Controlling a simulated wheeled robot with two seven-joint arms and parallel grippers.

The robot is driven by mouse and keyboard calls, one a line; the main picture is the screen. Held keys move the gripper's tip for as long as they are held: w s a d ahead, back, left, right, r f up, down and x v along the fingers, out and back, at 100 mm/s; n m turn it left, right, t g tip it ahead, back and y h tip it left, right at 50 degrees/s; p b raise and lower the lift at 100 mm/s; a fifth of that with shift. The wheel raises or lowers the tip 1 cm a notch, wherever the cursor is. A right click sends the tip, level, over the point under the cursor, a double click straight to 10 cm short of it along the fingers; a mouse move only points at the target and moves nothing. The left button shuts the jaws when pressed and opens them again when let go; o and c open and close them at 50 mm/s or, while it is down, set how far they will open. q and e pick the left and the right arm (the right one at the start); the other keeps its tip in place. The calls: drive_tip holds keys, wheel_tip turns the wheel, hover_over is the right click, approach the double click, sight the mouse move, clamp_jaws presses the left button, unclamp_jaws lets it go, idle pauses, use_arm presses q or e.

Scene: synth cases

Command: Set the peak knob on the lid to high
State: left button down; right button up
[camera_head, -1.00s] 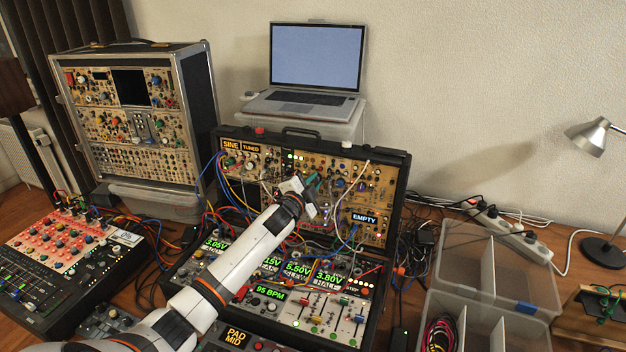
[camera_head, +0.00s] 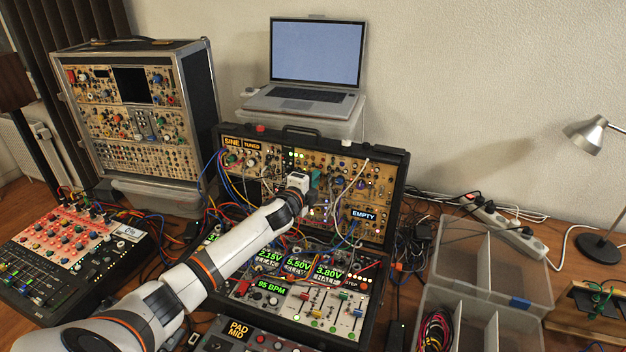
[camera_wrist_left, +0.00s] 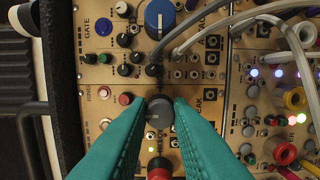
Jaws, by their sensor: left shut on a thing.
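The open lid (camera_head: 388,172) of the black case stands upright at the back, with gold panels full of knobs and cables. My left gripper (camera_head: 315,182) is at the middle of this lid; its wrist hides part of the panel. In the left wrist view, the teal fingertips (camera_wrist_left: 160,110) are shut on a dark grey knob (camera_wrist_left: 160,109), one finger on each side. Lettering that seems to end in "EAK" shows just right of it, partly covered. The knob's pointer and setting cannot be made out. My right gripper is not in view.
Patch cables (camera_wrist_left: 205,30) arch across the panel near my fingers. A red-capped knob (camera_wrist_left: 159,168) sits between the fingers, below the grey one. A large blue knob (camera_wrist_left: 159,18) is above. A laptop (camera_head: 315,60) stands behind the lid; clear bins (camera_head: 480,262) stand at the right.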

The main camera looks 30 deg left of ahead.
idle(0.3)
use_arm(q)
drive_tip(key=c, duration=1.3)
unclamp_jaws()
drive_tip(key=shift+s, duration=0.1)
drive_tip(key=s+d+r+b, duration=0.1)
drive_tip(key=s, duration=1)
drive_tip(key=shift+s+d+b, duration=0.25)
drive_tip(key=shift+s+b, duration=0.1)
drive_tip(key=shift+b, duration=0.05)
